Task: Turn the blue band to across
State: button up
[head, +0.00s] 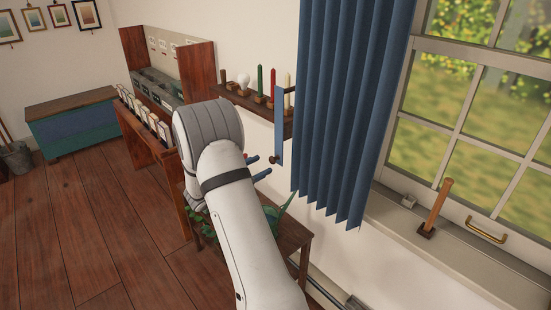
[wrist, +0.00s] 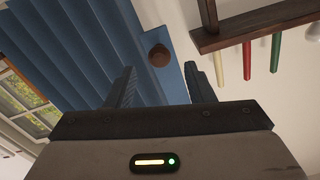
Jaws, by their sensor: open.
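The blue band (head: 279,125) is a flat strip standing upright along the left edge of the blue curtain in the head view. A round brown knob (head: 275,159) sits near its lower end. In the wrist view, the blue band (wrist: 173,82) shows as a flat blue face beyond my fingers, with the brown knob (wrist: 158,55) on it. My gripper (wrist: 161,85) is open and empty. Its two fingers point toward the band, with the knob between their lines but apart from them. In the head view, my arm hides most of the gripper.
A wall shelf (head: 228,92) with candles and a bulb is just left of the band; the wrist view shows it upside down. The pleated curtain (head: 340,100) hangs to the right. A small wooden table (head: 290,235) with a plant stands below.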

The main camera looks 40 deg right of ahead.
aim_at(270, 161)
jog(key=shift+w+d+p, duration=0.2)
jog(key=shift+d+p, duration=0.15)
jog(key=shift+d, duration=2.65)
jog(key=shift+c, duration=0.2)
